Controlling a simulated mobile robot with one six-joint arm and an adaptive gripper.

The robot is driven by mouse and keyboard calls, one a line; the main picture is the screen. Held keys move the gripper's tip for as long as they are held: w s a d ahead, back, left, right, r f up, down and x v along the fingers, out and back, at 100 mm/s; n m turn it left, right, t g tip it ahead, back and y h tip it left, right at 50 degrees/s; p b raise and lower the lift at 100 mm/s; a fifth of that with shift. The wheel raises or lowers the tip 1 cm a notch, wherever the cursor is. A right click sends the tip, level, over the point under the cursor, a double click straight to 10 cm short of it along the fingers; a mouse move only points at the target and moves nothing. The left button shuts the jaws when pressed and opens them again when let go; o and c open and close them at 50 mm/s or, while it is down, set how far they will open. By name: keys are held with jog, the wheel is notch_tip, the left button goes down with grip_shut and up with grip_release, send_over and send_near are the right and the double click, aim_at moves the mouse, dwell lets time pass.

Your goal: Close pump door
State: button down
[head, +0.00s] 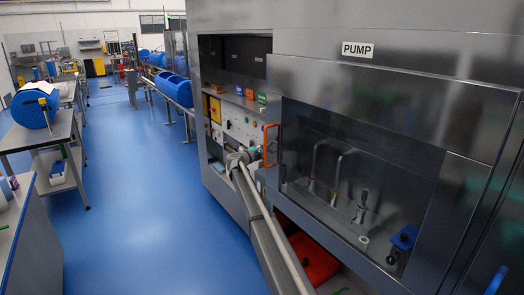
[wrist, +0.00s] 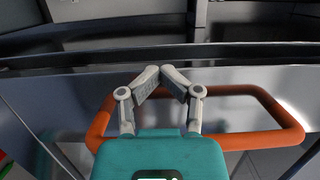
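The pump door (head: 395,82) is a large steel sliding panel with a dark window, set to the right below the PUMP label. Left of its edge the cabinet is open, showing controls. The door's orange handle (head: 266,146) is upright at its left edge; in the wrist view the handle (wrist: 240,92) lies across the picture as a loop. My gripper (head: 255,153) is beside the handle. In the wrist view its two grey fingers (wrist: 161,73) meet nearly tip to tip across the handle's bar. They do not pinch the bar; whether they touch it is unclear.
The open cabinet bay holds a control panel (head: 238,126) with a yellow box (head: 215,109). Metal pipes (head: 330,160) show behind the door window. A red container (head: 313,258) is below. Blue floor (head: 140,190) is clear on the left, with benches (head: 45,130) beyond.

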jog(key=w+a+v, duration=0.2)
jog(key=v, duration=1.2)
jog(key=shift+s+a, duration=0.2)
jog(key=shift+a, duration=0.25)
jog(key=shift+d+r, duration=0.1)
jog(key=shift+r, duration=0.1)
jog(key=s+d+r+n+t+y, duration=0.2)
jog(key=s+d+n+t+y, duration=0.5)
jog(key=n+y, duration=0.65)
jog(key=s+d+f+n+g+y, duration=0.1)
jog(key=s+d+f+n+g, duration=0.4)
jog(key=s, duration=0.3)
jog(key=s+d+f+n+g+p, duration=0.1)
jog(key=s+d+f+n+g, duration=0.25)
jog(key=s+d+f, duration=0.35)
jog(key=s+d+f+n+g+y, duration=0.1)
jog(key=s+d+f+n+g, duration=0.2)
jog(key=s+d+g, duration=0.45)
jog(key=s+d+f+g+h, duration=0.2)
jog(key=s+d, duration=0.4)
jog(key=s, duration=0.5)
jog(key=s+d+f+g+h, duration=0.2)
jog(key=s+d, duration=0.4)
jog(key=s, duration=0.6)
jog(key=shift+s+f+g+h, duration=0.25)
jog(key=shift+f+g+h, duration=0.15)
jog(key=shift+g, duration=0.4)
